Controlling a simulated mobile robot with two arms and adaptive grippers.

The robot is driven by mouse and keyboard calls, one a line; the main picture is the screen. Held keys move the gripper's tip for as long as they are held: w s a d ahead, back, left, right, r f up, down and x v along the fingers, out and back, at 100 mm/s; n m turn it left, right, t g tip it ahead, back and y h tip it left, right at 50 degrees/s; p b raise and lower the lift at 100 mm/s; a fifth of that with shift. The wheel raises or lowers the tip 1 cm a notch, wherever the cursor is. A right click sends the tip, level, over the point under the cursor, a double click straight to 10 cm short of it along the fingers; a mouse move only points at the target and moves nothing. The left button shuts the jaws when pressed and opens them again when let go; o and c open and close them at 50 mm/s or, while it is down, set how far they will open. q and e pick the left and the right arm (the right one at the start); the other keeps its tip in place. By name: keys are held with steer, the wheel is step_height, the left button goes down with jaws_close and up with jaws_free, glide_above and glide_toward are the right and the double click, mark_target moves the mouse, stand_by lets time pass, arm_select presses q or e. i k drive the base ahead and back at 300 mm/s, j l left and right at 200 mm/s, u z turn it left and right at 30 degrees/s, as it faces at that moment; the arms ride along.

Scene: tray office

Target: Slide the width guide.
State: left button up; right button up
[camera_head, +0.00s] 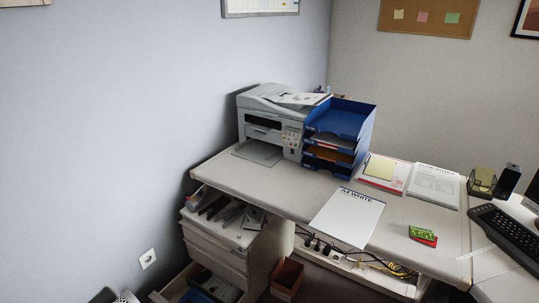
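The grey printer (270,118) stands at the far left end of the white desk (280,192). Its output tray (258,152) sticks out at the front, and a sheet (297,98) lies on its top feeder. The width guide is too small to make out at this distance. Neither of my grippers is in view.
A blue letter tray stack (341,121) stands right beside the printer. An "A4 WHITE" paper pack (346,217) overhangs the desk's front edge. Papers, a green and red item (423,235) and a keyboard (508,235) lie further right. A drawer unit (220,244) stands below left.

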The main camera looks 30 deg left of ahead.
mark_target(267, 157)
steer(key=i+j+u, duration=0.15)
steer(key=i+j, duration=1.05)
steer(key=i, duration=0.15)
